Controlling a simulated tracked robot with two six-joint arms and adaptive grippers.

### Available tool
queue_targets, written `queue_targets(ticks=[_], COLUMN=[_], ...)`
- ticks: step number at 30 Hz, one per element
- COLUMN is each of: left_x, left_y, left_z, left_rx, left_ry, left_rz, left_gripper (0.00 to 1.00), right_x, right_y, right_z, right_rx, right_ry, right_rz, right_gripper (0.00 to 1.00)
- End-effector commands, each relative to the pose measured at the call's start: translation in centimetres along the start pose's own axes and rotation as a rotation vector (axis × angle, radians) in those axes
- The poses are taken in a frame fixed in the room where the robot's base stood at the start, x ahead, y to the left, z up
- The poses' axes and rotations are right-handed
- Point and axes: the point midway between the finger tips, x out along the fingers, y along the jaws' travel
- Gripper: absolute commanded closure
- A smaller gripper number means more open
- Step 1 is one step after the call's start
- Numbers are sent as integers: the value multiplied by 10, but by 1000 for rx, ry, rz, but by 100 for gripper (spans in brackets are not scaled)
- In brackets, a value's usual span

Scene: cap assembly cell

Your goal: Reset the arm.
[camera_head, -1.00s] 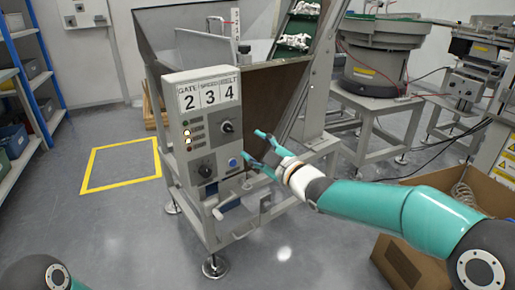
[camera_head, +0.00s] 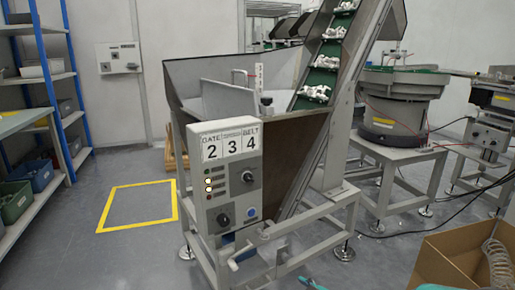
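A small teal piece of my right gripper (camera_head: 312,283) shows at the bottom edge, low in front of the machine's frame. The rest of that gripper and its arm are out of the picture, so its opening cannot be judged. My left gripper and arm are not in view. The control box (camera_head: 226,176) on the hopper machine carries the labels GATE and BELT with the numbers 2, 3, 4. It has two black knobs, a blue button (camera_head: 252,212) and two lit lamps. No gripper is near the box.
The hopper (camera_head: 240,80) stands behind the box, with an inclined conveyor (camera_head: 324,63) carrying white parts. A cardboard box (camera_head: 450,255) is at lower right. A bowl feeder (camera_head: 395,95) stands behind. Shelves (camera_head: 40,70) are at left. A yellow floor square (camera_head: 140,186) is empty.

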Motion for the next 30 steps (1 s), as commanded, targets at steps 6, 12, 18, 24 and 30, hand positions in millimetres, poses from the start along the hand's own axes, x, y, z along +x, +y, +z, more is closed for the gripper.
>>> queue_targets(ticks=[6, 12, 18, 24, 30], left_x=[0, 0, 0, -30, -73], left_y=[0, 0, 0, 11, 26], left_z=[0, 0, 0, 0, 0], left_rx=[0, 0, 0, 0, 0], left_ry=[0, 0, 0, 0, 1], left_rz=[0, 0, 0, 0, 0], left_gripper=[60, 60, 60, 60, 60], right_x=[-30, -88, -149, -184, -205], right_y=[-105, -193, -257, -259, -242], right_z=[135, 205, 232, 212, 175], right_rx=[384, 708, 970, 1162, 1158], right_ry=[-319, -599, -846, -956, -954], right_rz=[-140, -205, -212, -137, -138], right_gripper=[46, 46, 46, 46, 46])
